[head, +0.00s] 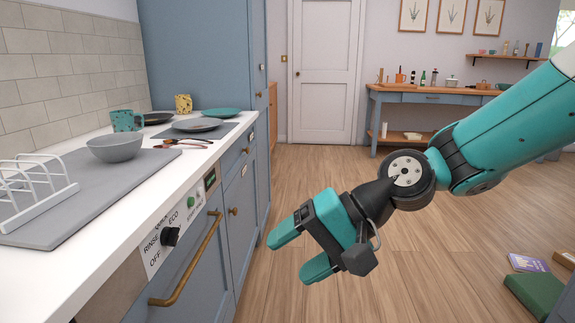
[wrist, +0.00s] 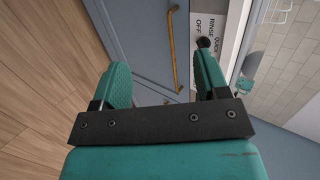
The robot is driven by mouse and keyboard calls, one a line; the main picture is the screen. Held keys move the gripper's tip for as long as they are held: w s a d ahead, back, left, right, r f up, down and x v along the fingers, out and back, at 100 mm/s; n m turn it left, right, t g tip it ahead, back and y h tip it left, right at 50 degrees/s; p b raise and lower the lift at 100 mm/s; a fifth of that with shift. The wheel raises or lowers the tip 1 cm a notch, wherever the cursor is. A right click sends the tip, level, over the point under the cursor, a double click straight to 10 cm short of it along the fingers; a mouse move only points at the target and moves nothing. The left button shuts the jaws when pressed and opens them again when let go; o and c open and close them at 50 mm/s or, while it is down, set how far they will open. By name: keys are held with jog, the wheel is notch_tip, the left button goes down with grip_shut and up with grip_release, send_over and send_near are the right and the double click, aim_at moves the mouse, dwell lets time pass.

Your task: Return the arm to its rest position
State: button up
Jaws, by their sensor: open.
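My gripper (head: 292,254) is at the end of my teal arm, over the wooden floor in front of the blue cabinets in the head view. Its two teal fingers are apart, with nothing between them. The wrist view also shows my gripper (wrist: 165,85), with the dishwasher front (wrist: 140,35) and its brass handle (wrist: 173,48) beyond the open fingers. In the head view the arm comes in from the right edge and bends down at the wrist joint.
The white counter (head: 110,205) along the left holds a rack (head: 40,190), a grey bowl (head: 115,148), mugs and plates. A brass handle (head: 190,262) sticks out from the dishwasher. Books (head: 535,293) lie at lower right. A sideboard (head: 425,97) stands at the back. The middle floor is clear.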

jog(key=s+d+n+h, duration=0.6)
jog(key=s+d+n, duration=0.1)
jog(key=s+d, duration=0.65)
notch_tip(320, 180, up, 20)
jog(key=p, duration=2)
jog(key=shift+s+r+t, duration=0.2)
jog(key=shift+s+t, duration=0.05)
jog(key=shift+t, duration=0.15)
jog(key=shift+d, duration=0.1)
jog(key=shift+c, duration=0.5)
